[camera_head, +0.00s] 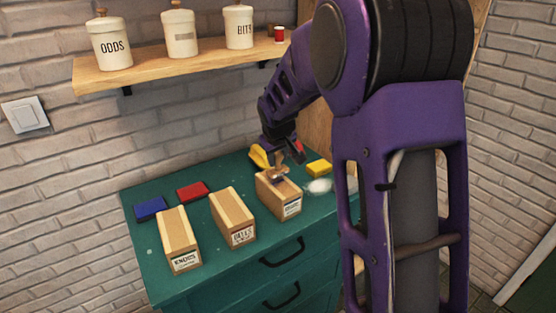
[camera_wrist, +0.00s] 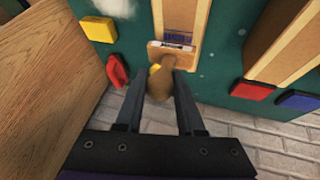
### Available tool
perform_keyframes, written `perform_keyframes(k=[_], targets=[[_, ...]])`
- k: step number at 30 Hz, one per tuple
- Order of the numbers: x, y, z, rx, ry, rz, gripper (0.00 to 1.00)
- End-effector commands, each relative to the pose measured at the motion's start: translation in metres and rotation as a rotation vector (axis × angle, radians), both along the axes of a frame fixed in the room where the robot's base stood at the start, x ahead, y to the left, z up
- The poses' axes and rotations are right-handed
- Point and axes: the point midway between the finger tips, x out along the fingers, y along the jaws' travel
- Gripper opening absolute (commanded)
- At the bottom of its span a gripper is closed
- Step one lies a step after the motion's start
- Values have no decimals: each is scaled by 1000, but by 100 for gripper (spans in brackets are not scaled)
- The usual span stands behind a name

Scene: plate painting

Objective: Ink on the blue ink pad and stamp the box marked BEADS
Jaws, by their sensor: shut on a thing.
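My gripper (camera_wrist: 165,90) is shut on the handle of a wooden stamp (camera_wrist: 172,56), which also shows in the head view (camera_head: 278,172). The stamp is low over, or on, the top of the right-hand box (camera_head: 281,200); I cannot tell whether it touches. A blue-purple patch (camera_wrist: 177,38) shows on that box beside the stamp block. The right-hand box's label is too small to read for certain; the middle box (camera_head: 233,217) seems to read BELLS and the left box (camera_head: 179,240) KNOBS. The blue ink pad (camera_head: 150,208) lies at the bench's left; the wrist view shows it too (camera_wrist: 299,101).
A red pad (camera_head: 192,190) lies beside the blue one, and a yellow pad (camera_head: 319,168) lies right of the boxes. A white patch (camera_head: 319,186) and another yellow object (camera_head: 259,157) are near the right-hand box. A shelf (camera_head: 160,70) with jars hangs above the green bench (camera_head: 170,284).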

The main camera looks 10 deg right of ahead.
Motion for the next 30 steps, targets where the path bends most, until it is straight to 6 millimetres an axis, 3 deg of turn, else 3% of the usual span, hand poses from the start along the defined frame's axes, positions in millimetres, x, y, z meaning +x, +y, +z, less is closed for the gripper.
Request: perform_keyframes(k=[15,30], targets=[[0,0,39,1,-1,-1,2],[0,0,41,1,-1,-1,2]])
